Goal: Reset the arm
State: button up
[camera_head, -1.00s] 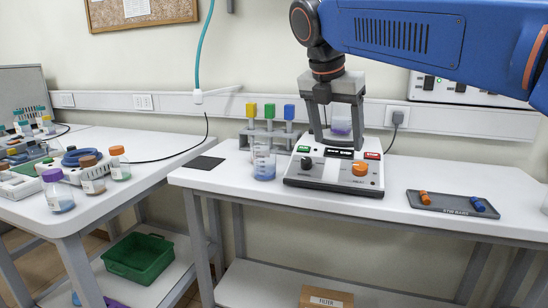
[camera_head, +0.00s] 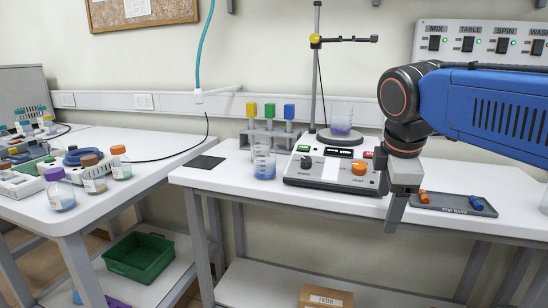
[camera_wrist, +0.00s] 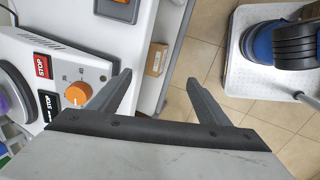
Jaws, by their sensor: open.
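My gripper (camera_head: 396,215) hangs pointing down at the front edge of the right table, right of the stirrer hotplate and left of the stir bar tray. In the wrist view my gripper (camera_wrist: 158,85) is open, with its two fingers spread and nothing between them. My blue arm reaches in from the right in the head view. The stirrer hotplate (camera_head: 330,180) stands on the table with an orange knob, which also shows in the wrist view (camera_wrist: 78,94). A beaker with purple liquid (camera_head: 341,118) stands on its round plate, apart from my gripper.
A measuring beaker with blue liquid (camera_head: 264,164) stands left of the hotplate, before a rack with yellow, green and blue tops (camera_head: 270,138). The stir bar tray (camera_head: 455,204) lies close right of my gripper. A clamp stand (camera_head: 317,70) rises behind the hotplate. A switch panel (camera_head: 480,42) is on the wall.

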jog(key=s+d+f+m, duration=0.2)
jog(key=s+f+m, duration=0.4)
jog(key=f, duration=0.3)
jog(key=s+d+f+m+t+y, duration=0.1)
jog(key=s+d+f+m, duration=0.1)
jog(key=s+f+m, duration=0.5)
notch_tip(320, 180, down, 3)
jog(key=m, duration=0.2)
jog(key=shift+s+d+m, duration=0.25)
jog(key=shift+d+m, duration=0.05)
jog(key=shift+d, duration=0.1)
jog(key=shift+r, duration=0.15)
jog(key=shift+c, duration=0.7)
